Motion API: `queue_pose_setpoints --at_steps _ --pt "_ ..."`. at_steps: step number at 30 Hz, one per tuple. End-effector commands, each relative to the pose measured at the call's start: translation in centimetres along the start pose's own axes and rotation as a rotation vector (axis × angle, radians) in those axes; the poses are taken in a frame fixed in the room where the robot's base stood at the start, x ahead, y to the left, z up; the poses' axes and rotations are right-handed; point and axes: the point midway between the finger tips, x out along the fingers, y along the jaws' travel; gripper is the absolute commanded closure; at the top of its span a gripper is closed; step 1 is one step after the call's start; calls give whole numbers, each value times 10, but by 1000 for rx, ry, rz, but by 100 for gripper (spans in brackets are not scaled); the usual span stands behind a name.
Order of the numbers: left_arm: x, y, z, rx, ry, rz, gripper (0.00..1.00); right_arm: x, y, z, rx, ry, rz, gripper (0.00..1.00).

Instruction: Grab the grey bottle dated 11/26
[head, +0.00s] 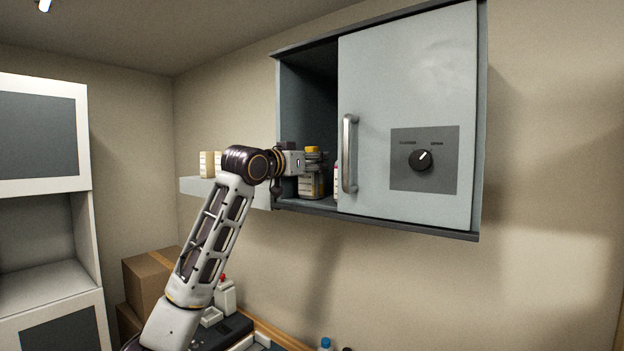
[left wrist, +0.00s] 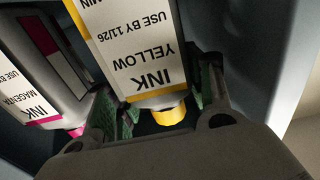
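A bottle with a yellow cap (head: 312,152) stands on the floor of the open wall cabinet. In the left wrist view its label (left wrist: 135,50) appears upside down and reads INK YELLOW, USE BY 11/26. My left gripper (head: 296,163) is at the cabinet opening beside this bottle. In the left wrist view its green-padded fingers (left wrist: 165,100) stand apart, on both sides of the bottle's cap end; I cannot tell whether they touch it. A magenta ink bottle (left wrist: 40,85) is close to the left finger, its date cut off. My right gripper is not in view.
The cabinet's sliding door (head: 400,75), with a handle (head: 348,153), covers its right part. The cabinet side wall lies close to the left gripper. A white shelf (head: 225,192) with small boxes (head: 208,164) is left of the cabinet. Cardboard boxes (head: 150,280) stand below.

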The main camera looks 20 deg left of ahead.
Motion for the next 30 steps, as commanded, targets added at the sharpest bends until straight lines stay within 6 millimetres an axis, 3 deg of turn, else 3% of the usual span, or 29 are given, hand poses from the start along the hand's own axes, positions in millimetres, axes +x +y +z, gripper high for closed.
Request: queue_pose_setpoints --at_steps 1,5,19,30 --pt "0 0 0 0 0 0 71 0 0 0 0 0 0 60" --pt "0 0 0 0 0 0 88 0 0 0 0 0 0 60" --pt "-1 0 -5 0 4 0 88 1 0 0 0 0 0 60" --pt "-1 0 -22 0 4 1 88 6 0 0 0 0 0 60"
